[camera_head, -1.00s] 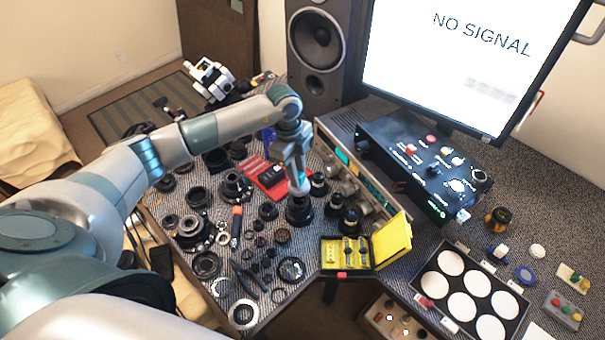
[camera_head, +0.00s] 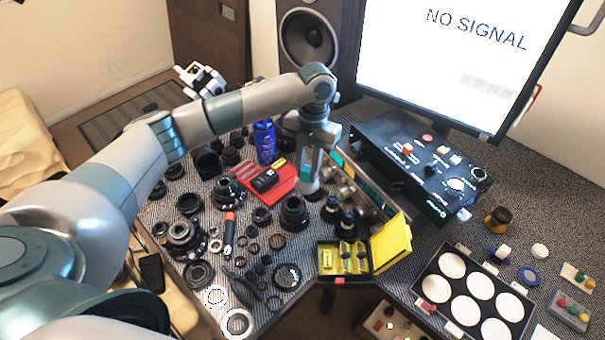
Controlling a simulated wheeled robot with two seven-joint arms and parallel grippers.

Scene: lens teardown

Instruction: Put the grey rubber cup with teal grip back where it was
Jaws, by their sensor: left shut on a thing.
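My left gripper (camera_head: 308,186) points down over the work table, just behind and to the right of a black lens barrel (camera_head: 294,214). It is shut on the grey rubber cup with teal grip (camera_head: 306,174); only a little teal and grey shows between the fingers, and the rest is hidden. I cannot tell whether the cup touches anything below it. My right gripper is not in view.
A red tray (camera_head: 284,190) with black items lies left of the gripper. A blue can (camera_head: 265,141) stands behind it. Long grey equipment (camera_head: 349,180) borders the right. A yellow case (camera_head: 390,243) stands open in front. Lens parts crowd the table's left side.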

